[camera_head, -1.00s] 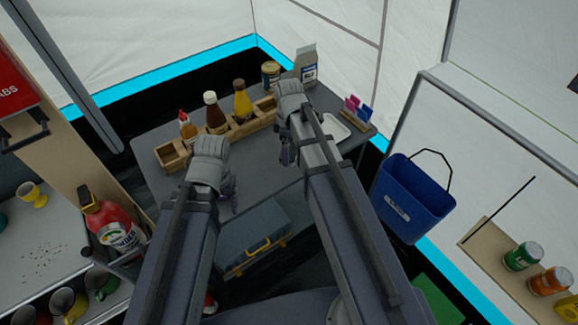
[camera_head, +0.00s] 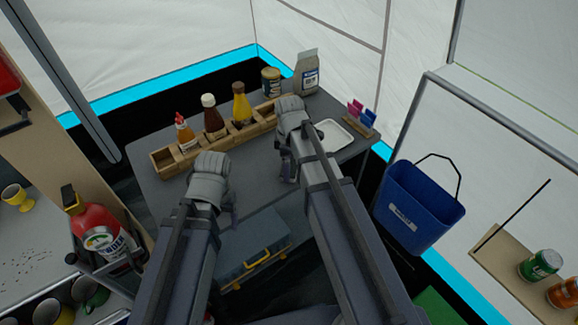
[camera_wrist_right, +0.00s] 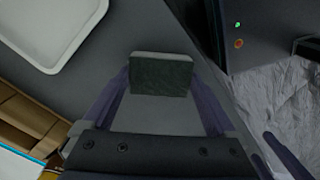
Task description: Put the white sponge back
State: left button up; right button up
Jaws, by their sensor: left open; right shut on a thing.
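The sponge (camera_wrist_right: 161,76), with a pale top edge and a dark green face, sits between the fingers of my right gripper (camera_wrist_right: 160,90) in the right wrist view. The gripper is shut on it, over the grey table. In the head view my right gripper (camera_head: 287,170) is largely hidden by its own arm, and the sponge is not clear there. A white tray (camera_head: 334,135) lies on the table just right of the right arm; it also shows at the upper left of the wrist view (camera_wrist_right: 50,30). My left gripper (camera_head: 230,207) is open near the table's front, partly hidden by its wrist.
A wooden rack (camera_head: 188,152) with several sauce bottles stands along the table's back left. A jar (camera_head: 271,82), a carton (camera_head: 307,74) and a small holder with clips (camera_head: 359,117) stand farther right. A blue bucket (camera_head: 420,205) hangs right of the table (camera_head: 265,165).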

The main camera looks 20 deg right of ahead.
jog(key=shift+f, duration=0.2)
jog(key=o, duration=0.8)
jog(key=shift+o, duration=0.2)
jog(key=shift+r, duration=0.15)
notch_tip(320, 180, up, 12)
jog(key=p, duration=1.2)
notch_tip(320, 180, down, 12)
jog(key=b, duration=1.2)
